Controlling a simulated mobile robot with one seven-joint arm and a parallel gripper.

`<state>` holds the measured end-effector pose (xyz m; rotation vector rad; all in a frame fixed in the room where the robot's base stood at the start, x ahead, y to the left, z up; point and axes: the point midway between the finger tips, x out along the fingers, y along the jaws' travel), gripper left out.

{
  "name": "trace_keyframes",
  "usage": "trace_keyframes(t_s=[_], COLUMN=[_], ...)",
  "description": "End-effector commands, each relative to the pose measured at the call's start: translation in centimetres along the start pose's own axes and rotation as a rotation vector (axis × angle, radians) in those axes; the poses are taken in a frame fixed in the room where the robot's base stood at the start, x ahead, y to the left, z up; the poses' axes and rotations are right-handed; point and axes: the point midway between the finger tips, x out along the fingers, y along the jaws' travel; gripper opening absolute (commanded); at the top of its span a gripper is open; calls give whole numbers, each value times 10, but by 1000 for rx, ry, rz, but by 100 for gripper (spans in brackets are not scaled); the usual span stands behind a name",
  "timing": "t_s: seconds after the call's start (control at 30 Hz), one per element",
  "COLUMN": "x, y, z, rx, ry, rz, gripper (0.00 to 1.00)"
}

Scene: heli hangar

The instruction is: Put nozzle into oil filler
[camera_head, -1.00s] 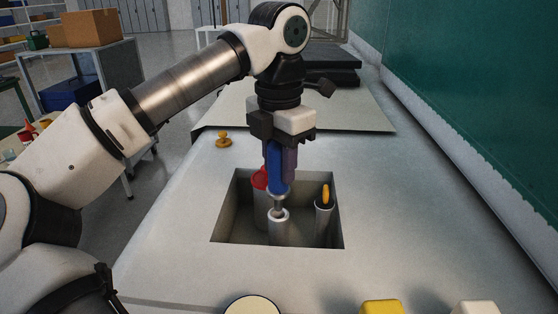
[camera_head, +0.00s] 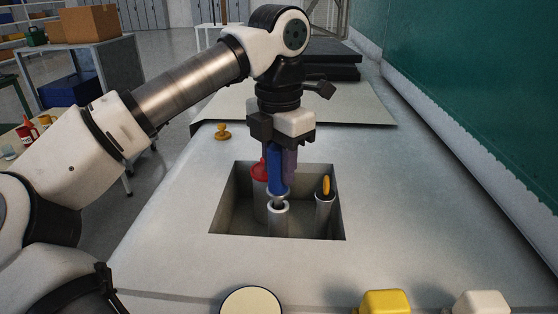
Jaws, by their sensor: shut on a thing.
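My gripper (camera_head: 278,165) is over the square recess in the pale panel, shut on a blue nozzle (camera_head: 278,183). The nozzle points down, and its metal tip is at the mouth of the middle grey filler tube (camera_head: 278,220). I cannot tell how far the tip is inside. To the left and behind stands a tube with a red cap (camera_head: 259,170). To the right stands a tube with a yellow dipstick handle (camera_head: 326,187). No label shows which tube is the oil filler.
The recess (camera_head: 231,215) has steep walls around the tubes. A small orange-yellow cap (camera_head: 222,132) lies on the panel behind it at left. A round cream disc (camera_head: 251,302), a yellow block (camera_head: 385,302) and a white block (camera_head: 481,304) are at the near edge. A green wall (camera_head: 480,90) rises at right.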

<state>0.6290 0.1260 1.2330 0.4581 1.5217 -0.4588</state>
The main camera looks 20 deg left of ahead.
Motion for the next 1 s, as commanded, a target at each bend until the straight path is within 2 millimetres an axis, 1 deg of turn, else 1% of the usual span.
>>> trace_keyframes(t_s=[0.7, 0.73, 0.9, 1.0], x=[22, 21, 21, 21], y=[0, 0, 0, 0], z=[0, 0, 0, 0], rx=[-1, -1, -1, 0], ry=[0, -1, 0, 0], rz=[0, 0, 0, 0], gripper=[0, 36, 58, 58])
